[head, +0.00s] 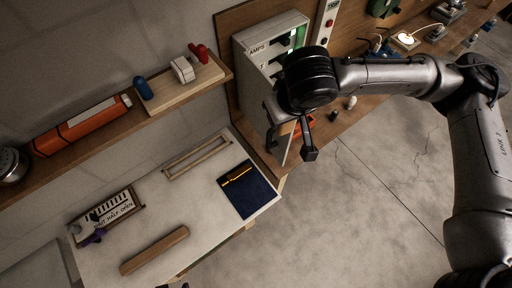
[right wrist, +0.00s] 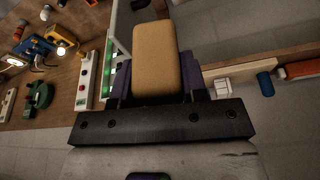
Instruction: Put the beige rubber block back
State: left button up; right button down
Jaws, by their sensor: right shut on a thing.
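The beige rubber block (right wrist: 157,58) is held between the purple-padded fingers of my right gripper (right wrist: 152,85) in the right wrist view. The block stands out lengthwise beyond the fingers. In the head view my right gripper (head: 290,130) hangs in front of the grey AMPS cabinet, above the right-hand bench; the block is mostly hidden there by the gripper. My left gripper is not in view.
A wall shelf (head: 148,112) holds an orange case (head: 84,124), a blue cylinder (head: 143,88) and a wooden board with white and red items. The pale table (head: 150,210) below bears a blue mat (head: 247,192), an empty wooden frame (head: 197,158), a wooden bar (head: 154,250) and a sign.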

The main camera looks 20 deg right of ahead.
dwell(0.3)
jog(key=s+a+f+b, duration=0.3)
jog(key=f+b, duration=0.5)
jog(key=f, duration=0.8)
jog(key=s+a+f+b, duration=0.2)
jog(key=s+f+b, duration=0.35)
jog(key=f, duration=0.95)
jog(key=s+a+f+b, duration=0.25)
jog(key=f+b, duration=0.65)
jog(key=f, duration=0.7)
notch_tip(320, 180, down, 5)
jog(key=w+m+b, duration=0.2)
jog(key=w, duration=0.1)
jog(key=w+d+f+m+h, duration=0.1)
jog(key=w+d, duration=0.3)
jog(key=w, duration=0.6)
jog(key=shift+w+d+f+m, duration=0.25)
jog(key=shift+d+f+m, duration=0.05)
jog(key=shift+f+m, duration=0.2)
